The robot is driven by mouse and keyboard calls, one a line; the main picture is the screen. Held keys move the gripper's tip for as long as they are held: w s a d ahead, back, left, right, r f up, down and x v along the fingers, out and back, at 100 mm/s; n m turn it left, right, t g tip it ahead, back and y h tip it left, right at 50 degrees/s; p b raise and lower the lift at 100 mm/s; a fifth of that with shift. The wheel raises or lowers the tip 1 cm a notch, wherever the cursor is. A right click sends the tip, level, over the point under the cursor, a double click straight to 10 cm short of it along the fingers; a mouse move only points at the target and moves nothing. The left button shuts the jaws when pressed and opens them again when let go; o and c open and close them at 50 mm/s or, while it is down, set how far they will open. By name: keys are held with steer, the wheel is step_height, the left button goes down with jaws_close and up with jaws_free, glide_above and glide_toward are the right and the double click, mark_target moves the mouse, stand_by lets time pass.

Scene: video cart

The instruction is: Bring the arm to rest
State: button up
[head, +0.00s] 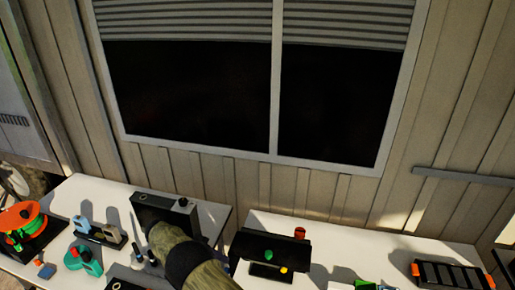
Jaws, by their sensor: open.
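My gripper is not in the head view, and no fingertips show. A rounded olive form with a black band (197,262) comes up from the bottom edge at the centre, in front of the left table. I cannot tell what it is from this view.
Two white tables, left (75,197) and right (345,240), stand along a plank wall (330,196) with a dark window (190,95). The left table holds an orange reel (20,216) and a black box (165,207). The right one holds a black stand (285,250) and a slotted black tray (450,275).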

steer(key=w+d+r+n+t+y+b, duration=0.35)
steer(key=w+d+r+t, duration=0.4)
steer(key=w+d, duration=0.3)
steer(key=w+d+r+n+t+y+b, duration=0.25)
steer(key=w+d+r+n+t, duration=0.25)
steer(key=w+d+r+t, duration=0.4)
steer(key=s+d+f+n+g+y+b, duration=0.1)
steer(key=s+d+f+n+g+y, duration=0.1)
steer(key=s, duration=0.9)
steer(key=s+d+f+n+g+y+b, duration=0.1)
steer(key=s+f+n+g, duration=0.4)
steer(key=s, duration=0.6)
steer(key=s+d+f+n+g+y+b, duration=0.1)
steer(key=s+d+f+n+g+y, duration=0.2)
steer(key=s, duration=0.8)
steer(key=shift+d+f+y, duration=0.4)
steer(key=shift+d+f, duration=0.5)
steer(key=shift+d, duration=0.05)
steer(key=shift+n, duration=0.25)
